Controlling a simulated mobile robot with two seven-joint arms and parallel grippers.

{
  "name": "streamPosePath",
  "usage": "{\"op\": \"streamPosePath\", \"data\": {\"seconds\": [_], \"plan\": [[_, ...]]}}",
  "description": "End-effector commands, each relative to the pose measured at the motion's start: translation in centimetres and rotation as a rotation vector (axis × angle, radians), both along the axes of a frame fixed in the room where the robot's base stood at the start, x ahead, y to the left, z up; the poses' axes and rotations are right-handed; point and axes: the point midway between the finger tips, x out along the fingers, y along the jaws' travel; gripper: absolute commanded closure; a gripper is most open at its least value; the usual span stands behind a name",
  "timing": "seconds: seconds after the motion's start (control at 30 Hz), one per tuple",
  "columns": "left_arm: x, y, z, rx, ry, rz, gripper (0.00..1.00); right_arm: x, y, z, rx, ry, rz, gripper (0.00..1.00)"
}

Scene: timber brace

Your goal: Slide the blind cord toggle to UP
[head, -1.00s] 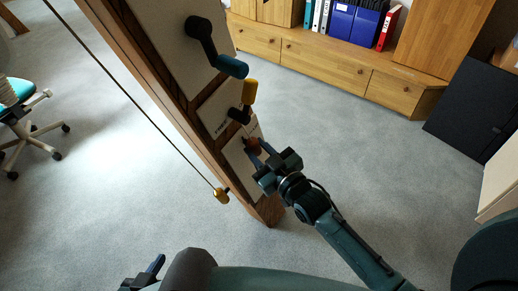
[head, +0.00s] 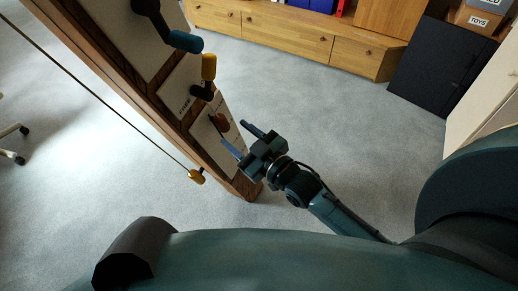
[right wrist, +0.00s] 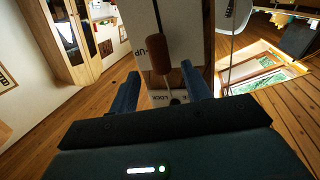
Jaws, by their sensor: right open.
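The blind cord toggle, a reddish-brown knob (head: 221,122), hangs at the lowest white plate (head: 206,134) on the slanted timber brace (head: 150,112). In the right wrist view the toggle (right wrist: 160,56) stands upright on a dark cord, beside the lettering "UP"; "LOCK" is partly visible lower down. My right gripper (head: 237,135) is open and empty, its two blue fingers pointing at the plate. The fingertips (right wrist: 160,84) lie to either side below the toggle in the right wrist view, apart from it. My left gripper is out of view.
Above the toggle, the brace carries a yellow handle (head: 209,67) and a black crank with a blue grip (head: 185,41).

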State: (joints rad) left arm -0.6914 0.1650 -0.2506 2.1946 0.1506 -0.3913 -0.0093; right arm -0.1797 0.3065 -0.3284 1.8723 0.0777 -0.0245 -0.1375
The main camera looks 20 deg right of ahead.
Motion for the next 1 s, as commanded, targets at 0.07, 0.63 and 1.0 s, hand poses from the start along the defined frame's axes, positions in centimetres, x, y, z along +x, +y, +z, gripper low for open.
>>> {"op": "streamPosePath", "data": {"seconds": [0.07,0.63,1.0], "plan": [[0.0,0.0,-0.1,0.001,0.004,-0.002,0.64,-1.9,-0.8,-0.1,-0.001,0.003,0.000,0.52],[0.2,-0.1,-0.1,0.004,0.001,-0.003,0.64,-7.5,-3.1,0.1,0.001,-0.003,0.001,0.52],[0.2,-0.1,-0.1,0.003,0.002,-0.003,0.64,-7.5,-3.1,0.1,0.001,-0.003,0.001,0.52]]}}
